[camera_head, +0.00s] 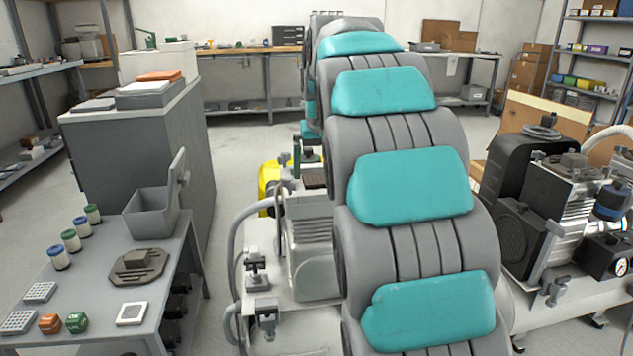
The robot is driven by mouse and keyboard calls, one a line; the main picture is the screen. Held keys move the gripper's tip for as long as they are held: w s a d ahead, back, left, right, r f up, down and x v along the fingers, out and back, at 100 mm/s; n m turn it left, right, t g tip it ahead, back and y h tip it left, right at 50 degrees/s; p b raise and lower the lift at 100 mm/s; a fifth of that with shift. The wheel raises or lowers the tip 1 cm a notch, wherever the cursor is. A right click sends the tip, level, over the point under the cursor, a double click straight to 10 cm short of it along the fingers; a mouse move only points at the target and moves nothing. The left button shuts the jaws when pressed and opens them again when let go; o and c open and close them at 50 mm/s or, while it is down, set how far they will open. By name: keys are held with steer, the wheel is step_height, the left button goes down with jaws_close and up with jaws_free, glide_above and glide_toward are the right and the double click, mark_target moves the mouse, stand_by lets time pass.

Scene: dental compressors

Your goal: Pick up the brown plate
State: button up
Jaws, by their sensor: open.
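A dark brown, many-sided flat plate (124,276) lies on the grey workbench (95,318) at the left. A smaller squarish raised block of similar colour sits on its middle; I cannot tell whether it is part of the plate. The plate lies clear of the grey bin behind it. I cannot make out my gripper in this view, so its position relative to the plate does not show.
The bench also holds a grey bin (150,217), several small jars (74,240), orange (50,323) and green (76,322) blocks, and a white square (131,313). A grey cabinet (140,140) stands behind. Compressor machinery (545,215) stands at the right.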

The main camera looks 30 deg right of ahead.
steer(key=shift+x, duration=1)
steer(key=c, duration=1.4)
steer(key=shift+r, duration=0.1)
